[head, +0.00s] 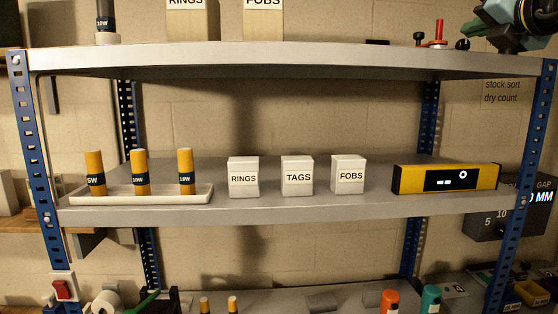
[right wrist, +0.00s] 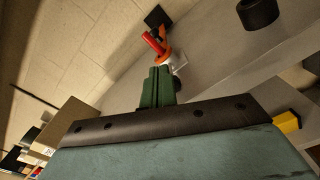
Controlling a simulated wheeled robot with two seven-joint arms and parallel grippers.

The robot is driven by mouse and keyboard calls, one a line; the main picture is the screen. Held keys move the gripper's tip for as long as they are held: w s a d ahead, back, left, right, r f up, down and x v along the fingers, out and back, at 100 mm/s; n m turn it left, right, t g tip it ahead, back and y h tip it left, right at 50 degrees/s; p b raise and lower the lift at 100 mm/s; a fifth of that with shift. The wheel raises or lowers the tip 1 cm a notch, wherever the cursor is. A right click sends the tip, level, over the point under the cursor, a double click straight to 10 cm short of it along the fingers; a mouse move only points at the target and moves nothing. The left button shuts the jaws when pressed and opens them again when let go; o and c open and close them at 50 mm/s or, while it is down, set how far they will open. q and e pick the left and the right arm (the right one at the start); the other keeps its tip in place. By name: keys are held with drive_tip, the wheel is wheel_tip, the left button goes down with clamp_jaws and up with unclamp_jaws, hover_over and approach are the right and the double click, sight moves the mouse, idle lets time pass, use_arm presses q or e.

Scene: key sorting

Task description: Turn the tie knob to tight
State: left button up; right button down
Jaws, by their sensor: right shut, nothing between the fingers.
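No part is readably marked as the tie knob or as tight, so I cannot tell which part it is. A small device with an upright red post (head: 439,30) stands on the top shelf at the right; a dark round piece (head: 462,44) lies beside it. My right gripper (head: 480,30) is at the upper right, close to this device, partly cut off by the frame. In the right wrist view its green fingers (right wrist: 157,86) are together and empty, with the red post (right wrist: 153,42) and its orange part just beyond the tips. My left gripper is out of view.
The top shelf (head: 280,58) also bears RINGS and FOBS boxes. The middle shelf (head: 215,206) bears a tray (head: 110,197) with yellow cylinders, three white boxes and a yellow device (head: 410,180). A grey gap display (head: 485,222) hangs at the right. A dark cylinder (right wrist: 258,12) stands near the wrist.

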drive_tip(key=shift+w+f+b, duration=0.15)
drive_tip(key=shift+f+b, duration=0.2)
drive_tip(key=shift+b, duration=0.05)
idle(0.8)
drive_tip(key=shift+d+f, duration=0.1)
drive_tip(key=shift+d, duration=0.1)
drive_tip(key=shift+d+f+b, duration=0.3)
drive_tip(key=shift+d+b, duration=0.25)
drive_tip(key=shift+b, duration=0.15)
drive_tip(key=shift+f, duration=0.1)
drive_tip(key=shift+d+r, duration=0.3)
drive_tip(key=s+b, duration=0.3)
drive_tip(key=s, duration=0.3)
drive_tip(key=shift+d, duration=0.3)
